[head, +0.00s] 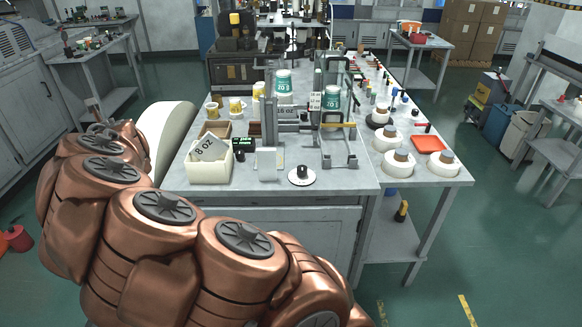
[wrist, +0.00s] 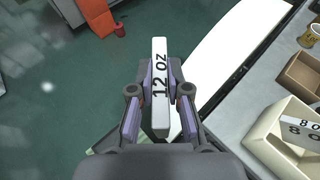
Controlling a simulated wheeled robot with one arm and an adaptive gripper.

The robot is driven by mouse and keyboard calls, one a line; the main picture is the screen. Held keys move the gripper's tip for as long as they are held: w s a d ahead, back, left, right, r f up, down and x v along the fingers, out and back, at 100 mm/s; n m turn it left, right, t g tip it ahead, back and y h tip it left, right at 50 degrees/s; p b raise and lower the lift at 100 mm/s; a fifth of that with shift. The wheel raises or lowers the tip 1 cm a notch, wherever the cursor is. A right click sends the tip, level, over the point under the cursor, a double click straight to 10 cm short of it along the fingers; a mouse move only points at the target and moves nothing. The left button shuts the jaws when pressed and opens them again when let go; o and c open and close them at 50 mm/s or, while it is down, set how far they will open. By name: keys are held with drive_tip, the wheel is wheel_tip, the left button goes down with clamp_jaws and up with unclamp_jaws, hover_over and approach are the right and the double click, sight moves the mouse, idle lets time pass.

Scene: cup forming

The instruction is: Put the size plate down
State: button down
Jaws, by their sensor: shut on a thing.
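My gripper (wrist: 160,92) is shut on a white size plate (wrist: 160,52) marked "12 OZ" in the wrist view. The plate stands edge-on between the fingers, over the green floor and beside a long white curved surface. In the head view my gripper and this plate cannot be made out; my copper arm fills the lower left. A cream open box (head: 208,174) stands at the table's front left corner, with another size plate (head: 209,148) marked "8 OZ" tilted in it. This box also shows at the right of the wrist view (wrist: 270,150).
The grey table (head: 340,178) holds a forming device (head: 290,127), a small brown box (head: 215,129), several white rolls (head: 399,163) and a red tray (head: 429,144). A black-and-white round piece (head: 301,176) sits near the front edge. The white curved surface (wrist: 225,60) lies beside the table.

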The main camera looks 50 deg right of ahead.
wheel_tip(320, 180, down, 6)
drive_tip(key=b, duration=0.4)
drive_tip(key=shift+a+b, duration=0.1)
drive_tip(key=shift+b, duration=0.2)
drive_tip(key=shift+r, duration=0.65)
drive_tip(key=shift+f, duration=0.25)
